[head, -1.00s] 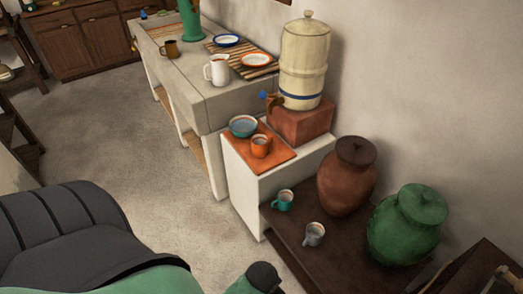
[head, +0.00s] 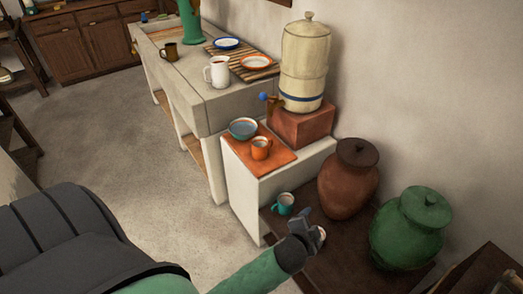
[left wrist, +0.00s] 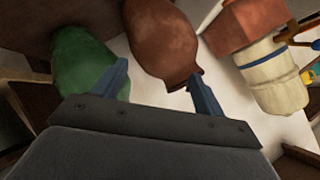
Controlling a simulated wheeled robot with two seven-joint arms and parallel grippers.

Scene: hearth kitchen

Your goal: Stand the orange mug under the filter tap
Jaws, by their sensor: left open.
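The orange mug (head: 260,149) stands upright on an orange mat (head: 281,160), beside a teal bowl (head: 243,128). The cream water filter (head: 303,70) with a blue band stands on a terracotta block (head: 300,126). Its tap (head: 272,104), with a blue knob, juts out on the left, above the mat's back edge. My left gripper (head: 308,222) is over the dark lower table, in front of and to the right of the mug, apart from it. In the left wrist view its fingers (left wrist: 157,78) are open with nothing held. The mug does not show there. My right gripper is out of view.
A teal mug (head: 283,204) and a grey mug (head: 319,236), partly hidden by my gripper, stand on the dark table (head: 345,262). A brown jar (head: 347,185) and a green jar (head: 408,230) stand at its right. A white pitcher (head: 217,72) is on the sink counter.

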